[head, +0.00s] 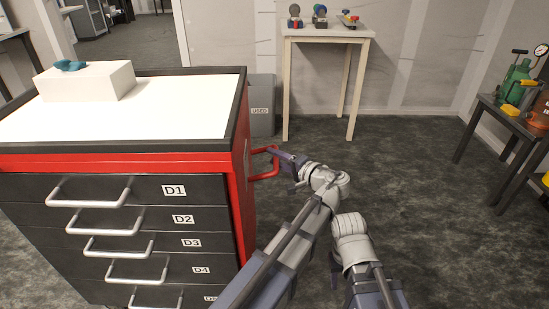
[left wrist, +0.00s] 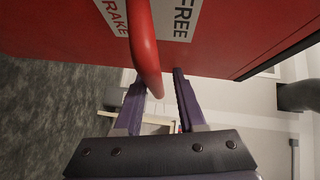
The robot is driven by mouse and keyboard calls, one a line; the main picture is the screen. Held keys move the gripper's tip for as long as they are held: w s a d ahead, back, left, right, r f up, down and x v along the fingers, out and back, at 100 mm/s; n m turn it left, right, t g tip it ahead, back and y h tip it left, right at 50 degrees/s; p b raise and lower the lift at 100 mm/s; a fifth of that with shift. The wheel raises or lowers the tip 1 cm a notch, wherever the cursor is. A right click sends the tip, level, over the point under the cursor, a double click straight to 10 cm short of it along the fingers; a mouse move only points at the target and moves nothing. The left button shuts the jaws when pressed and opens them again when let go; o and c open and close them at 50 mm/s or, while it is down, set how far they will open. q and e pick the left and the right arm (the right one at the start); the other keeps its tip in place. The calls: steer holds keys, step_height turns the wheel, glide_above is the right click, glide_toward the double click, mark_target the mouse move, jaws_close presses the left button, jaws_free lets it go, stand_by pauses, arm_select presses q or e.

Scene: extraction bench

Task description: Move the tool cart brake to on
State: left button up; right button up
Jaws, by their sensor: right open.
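The tool cart (head: 240,190) stands at the left, with a red bar handle (head: 265,176) on its right side. In the left wrist view the red bar (left wrist: 145,45) stands out from the red cart side, between a white label partly reading BRAKE (left wrist: 113,14) and one reading FREE (left wrist: 183,16). My left gripper (head: 281,156) is at this bar. Its fingers (left wrist: 158,90) are apart, with the bar near and overlapping the left finger; contact is unclear. My right gripper (head: 336,277) is low beside its arm, clear of the cart, its fingers hard to make out.
Drawers D1 to D4 with pale handles face front; a white box (head: 88,82) with a teal item sits on the cart top (head: 190,100). A grey bin (head: 262,108) and a small table (head: 325,32) stand behind. A dark bench (head: 510,120) is at right. The floor between is clear.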

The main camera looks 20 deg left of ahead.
arm_select(q)
jaws_close()
stand_by(1.1)
